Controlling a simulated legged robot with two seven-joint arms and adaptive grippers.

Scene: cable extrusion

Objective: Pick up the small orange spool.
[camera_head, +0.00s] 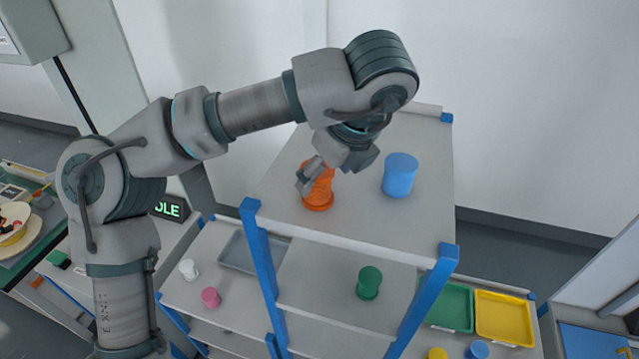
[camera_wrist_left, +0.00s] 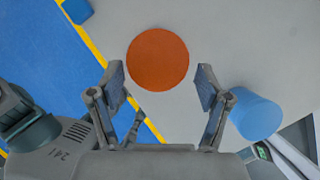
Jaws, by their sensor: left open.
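The small orange spool (camera_head: 318,198) stands upright on the top shelf, near its front left part. In the left wrist view its round orange top (camera_wrist_left: 158,58) lies ahead of and between my fingers. My left gripper (camera_head: 337,170) is open and reaches down at the spool, with one finger partly covering it in the head view. In the left wrist view the two fingers (camera_wrist_left: 160,80) are spread apart with nothing held between them. I cannot tell whether a finger touches the spool. My right gripper is not in view.
A blue spool (camera_head: 399,175) stands close to the right on the same top shelf (camera_head: 420,220); it also shows beside the right finger in the left wrist view (camera_wrist_left: 256,114). A green spool (camera_head: 369,283) stands on the lower shelf. Blue posts (camera_head: 262,260) edge the rack.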

